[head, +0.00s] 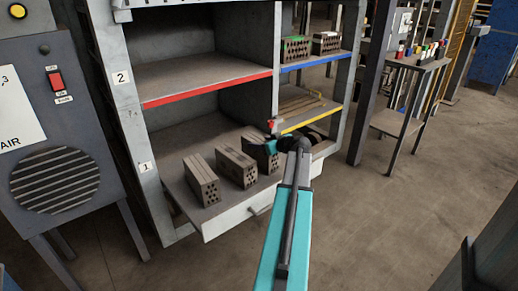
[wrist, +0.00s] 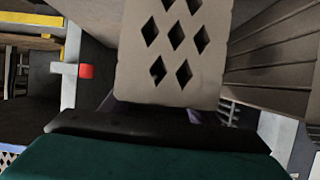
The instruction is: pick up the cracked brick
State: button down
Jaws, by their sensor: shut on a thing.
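Three grey-brown hollow bricks show on the lowest shelf in the head view: a left brick (head: 202,180), a middle brick (head: 236,167) and a right brick (head: 252,144) partly hidden by my gripper. My gripper (head: 268,146) is shut on the right brick. In the wrist view the end of this brick (wrist: 172,50), with diamond-shaped holes, stands close in front of my gripper (wrist: 165,125). I see no clear crack on any brick. I cannot tell whether the held brick touches the shelf.
The pull-out bottom shelf (head: 217,215) juts forward, with a post marked 1 at left. A red-edged shelf (head: 205,89) is above. At right, a yellow-edged shelf (head: 312,121) and a blue-edged shelf (head: 315,62) with bricks stand close to my arm. Open floor lies to the right.

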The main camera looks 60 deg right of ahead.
jog(key=shift+r+p, duration=1.15)
jog(key=shift+r, duration=3.95)
